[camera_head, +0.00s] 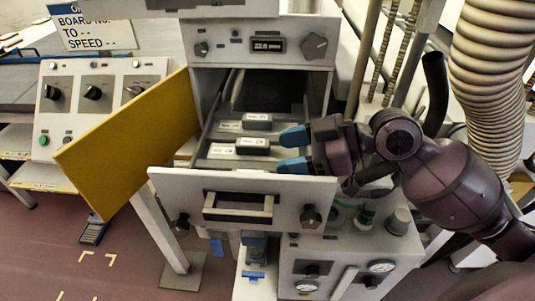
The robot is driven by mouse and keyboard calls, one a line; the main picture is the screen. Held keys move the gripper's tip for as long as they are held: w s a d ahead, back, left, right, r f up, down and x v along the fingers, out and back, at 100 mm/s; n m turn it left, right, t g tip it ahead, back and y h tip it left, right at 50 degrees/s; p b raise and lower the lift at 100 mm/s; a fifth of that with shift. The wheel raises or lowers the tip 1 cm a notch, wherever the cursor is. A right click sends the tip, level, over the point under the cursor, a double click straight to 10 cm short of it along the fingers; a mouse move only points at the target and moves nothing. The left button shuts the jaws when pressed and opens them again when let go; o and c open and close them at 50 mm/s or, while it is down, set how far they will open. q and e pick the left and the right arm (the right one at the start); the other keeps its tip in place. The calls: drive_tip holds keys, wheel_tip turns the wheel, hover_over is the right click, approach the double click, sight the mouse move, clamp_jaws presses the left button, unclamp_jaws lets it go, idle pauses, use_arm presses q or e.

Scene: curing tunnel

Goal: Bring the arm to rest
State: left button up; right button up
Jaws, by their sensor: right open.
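My right gripper (294,151), with blue fingertips, comes in from the right. Its fingers are apart with nothing between them. It is over the right side of a pulled-out grey drawer (170,181), at the drawer's right wall. I cannot tell whether the fingers touch the drawer wall. My left gripper is not in view.
A yellow door (130,140) stands open left of the drawer. A control panel (90,95) with knobs is farther left. A ribbed hose (487,80) hangs at the right, near my arm. Gauges (382,266) sit below the drawer. Open floor (110,265) shows at lower left.

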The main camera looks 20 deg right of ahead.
drive_tip(key=s+d+r, duration=0.2)
drive_tip(key=d+r, duration=0.2)
drive_tip(key=shift+r+t, duration=0.25)
drive_tip(key=shift+t, duration=0.05)
